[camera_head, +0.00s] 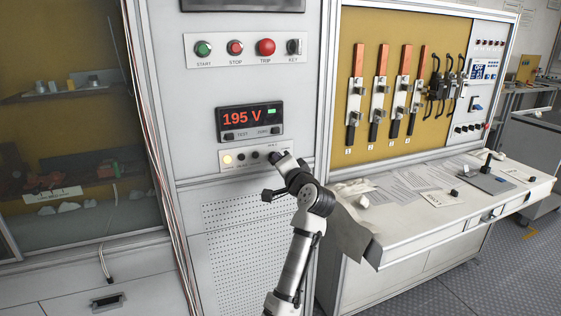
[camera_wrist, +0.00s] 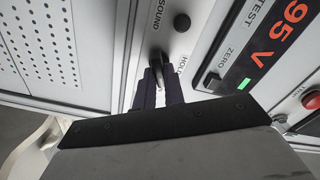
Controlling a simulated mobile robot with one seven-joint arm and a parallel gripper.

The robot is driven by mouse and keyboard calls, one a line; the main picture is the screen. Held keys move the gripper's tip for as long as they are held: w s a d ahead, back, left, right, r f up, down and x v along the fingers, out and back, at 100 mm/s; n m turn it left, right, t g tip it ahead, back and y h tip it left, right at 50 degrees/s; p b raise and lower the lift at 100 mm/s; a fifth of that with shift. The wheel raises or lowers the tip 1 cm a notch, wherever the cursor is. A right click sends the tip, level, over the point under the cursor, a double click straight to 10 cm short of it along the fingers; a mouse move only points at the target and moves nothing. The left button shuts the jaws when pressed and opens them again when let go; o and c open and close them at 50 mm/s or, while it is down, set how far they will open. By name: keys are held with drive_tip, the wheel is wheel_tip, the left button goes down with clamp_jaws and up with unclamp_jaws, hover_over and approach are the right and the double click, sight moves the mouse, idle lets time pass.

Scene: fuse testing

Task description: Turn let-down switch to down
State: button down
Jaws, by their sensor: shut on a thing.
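The small control strip (camera_head: 228,169) sits on the grey cabinet front, below the red 195 V display. In the wrist view, a black switch lever (camera_wrist: 157,62) stands out from this strip, beside lettering that looks like "HOLD". I take this as the let-down switch, but no such label is readable. My gripper (camera_wrist: 158,82) has its two dark fingers closed around the lever, one on each side. In the head view, my gripper (camera_head: 277,158) is at the right end of the strip and hides the switch. The lever's exact angle is hard to tell.
Another black knob (camera_wrist: 181,22) is close by, near the word "SOUND". The display unit (camera_head: 249,121) with its TEST and ZERO buttons is just above. A perforated panel (camera_head: 240,215) lies below. A cluttered bench (camera_head: 400,228) stands to the right.

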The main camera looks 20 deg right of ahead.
drive_tip(key=c, duration=1.5)
unclamp_jaws()
drive_tip(key=s+b, duration=0.1)
drive_tip(key=s, duration=0.6)
drive_tip(key=s+b, duration=0.2)
drive_tip(key=s, duration=0.4)
drive_tip(key=shift+s+d, duration=0.2)
drive_tip(key=shift+s, duration=0.2)
